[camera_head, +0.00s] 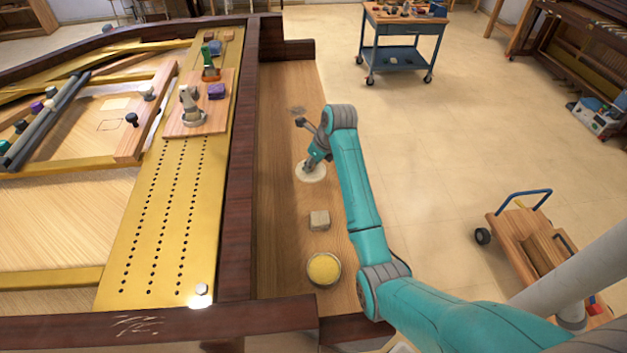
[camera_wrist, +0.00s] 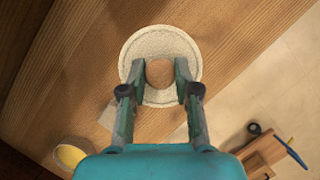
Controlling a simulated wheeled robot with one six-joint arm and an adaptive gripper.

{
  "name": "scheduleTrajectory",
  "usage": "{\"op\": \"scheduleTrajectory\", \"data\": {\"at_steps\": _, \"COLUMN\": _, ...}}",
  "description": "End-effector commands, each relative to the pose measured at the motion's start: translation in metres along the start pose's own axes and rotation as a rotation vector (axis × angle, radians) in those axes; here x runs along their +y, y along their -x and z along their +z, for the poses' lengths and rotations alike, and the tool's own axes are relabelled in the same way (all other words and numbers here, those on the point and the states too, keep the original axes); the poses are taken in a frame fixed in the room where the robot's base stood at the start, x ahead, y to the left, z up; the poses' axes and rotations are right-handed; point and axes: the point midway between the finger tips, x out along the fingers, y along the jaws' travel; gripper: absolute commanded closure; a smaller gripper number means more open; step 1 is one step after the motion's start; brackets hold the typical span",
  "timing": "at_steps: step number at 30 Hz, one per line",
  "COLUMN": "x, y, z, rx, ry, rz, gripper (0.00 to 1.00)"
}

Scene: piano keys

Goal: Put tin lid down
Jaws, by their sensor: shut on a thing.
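The tin lid, by its look a pale, speckled round disc (camera_head: 311,171) with a rounded brown centre, is over the wooden bench strip. It also shows in the wrist view (camera_wrist: 191,50), where the brown centre (camera_wrist: 160,74) lies between my fingertips. My gripper (camera_head: 309,166) points down and is shut on the lid at that centre. I cannot tell whether the lid touches the wood or is just above it. An open round tin (camera_head: 323,269) with yellow contents stands nearer on the same strip; part of it shows in the wrist view (camera_wrist: 69,156).
A small beige block (camera_head: 319,220) sits between lid and tin. The dark raised piano rim (camera_head: 240,170) borders the strip (camera_head: 282,125) on the left. A tool lies at the lid's far side (camera_head: 302,122). The strip's far part is mostly clear.

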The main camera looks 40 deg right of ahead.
Motion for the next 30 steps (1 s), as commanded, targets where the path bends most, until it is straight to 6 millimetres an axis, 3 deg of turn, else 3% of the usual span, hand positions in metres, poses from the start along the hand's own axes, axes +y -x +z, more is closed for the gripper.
{"op": "scheduleTrajectory", "data": {"at_steps": 6, "x": 0.001, "y": -0.034, "z": -0.015, "rx": 0.003, "ry": 0.000, "rz": 0.002, "gripper": 0.93}}
{"op": "scheduleTrajectory", "data": {"at_steps": 13, "x": 0.001, "y": -0.048, "z": -0.021, "rx": 0.002, "ry": -0.001, "rz": 0.002, "gripper": 0.93}}
{"op": "scheduleTrajectory", "data": {"at_steps": 19, "x": 0.001, "y": -0.072, "z": -0.031, "rx": 0.003, "ry": 0.000, "rz": 0.002, "gripper": 0.93}}
{"op": "scheduleTrajectory", "data": {"at_steps": 30, "x": 0.001, "y": -0.077, "z": -0.033, "rx": 0.001, "ry": 0.000, "rz": 0.000, "gripper": 0.93}}
